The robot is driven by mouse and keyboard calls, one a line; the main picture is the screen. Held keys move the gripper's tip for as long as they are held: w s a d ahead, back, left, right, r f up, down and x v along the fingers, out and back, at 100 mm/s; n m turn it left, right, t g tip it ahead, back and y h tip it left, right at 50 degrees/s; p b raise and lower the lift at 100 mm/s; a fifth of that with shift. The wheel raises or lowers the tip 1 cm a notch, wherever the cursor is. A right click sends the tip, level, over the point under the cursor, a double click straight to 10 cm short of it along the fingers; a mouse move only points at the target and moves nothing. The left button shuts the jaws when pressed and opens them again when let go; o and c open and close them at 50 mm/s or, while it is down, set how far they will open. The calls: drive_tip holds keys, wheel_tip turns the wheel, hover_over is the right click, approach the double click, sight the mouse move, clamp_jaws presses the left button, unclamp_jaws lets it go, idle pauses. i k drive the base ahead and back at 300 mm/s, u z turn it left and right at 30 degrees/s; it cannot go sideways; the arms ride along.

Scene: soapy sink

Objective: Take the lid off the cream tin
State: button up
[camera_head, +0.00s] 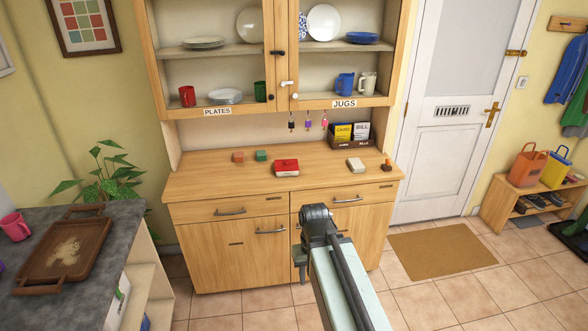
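A small cream box-like thing (357,165), which looks like the cream tin, sits on the right part of the wooden dresser top. Its upper face is pale and flat; at this size I cannot make out a separate lid edge. My arm reaches up from the bottom of the view. My gripper (299,268) hangs in front of the dresser's lower doors, below the worktop and to the left of the tin, well apart from it. Its fingers are small and dark, partly hidden by the arm's end, and I cannot see whether they are open.
Farther left are a green block (261,155) and a brownish-pink block (238,157). A small brown item (386,165) is right of the tin. A card box (349,137) stands behind.

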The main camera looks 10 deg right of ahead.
sight(284, 164)
drive_tip(key=z, duration=0.15)
drive_tip(key=i, duration=1)
drive_tip(key=u, duration=0.1)
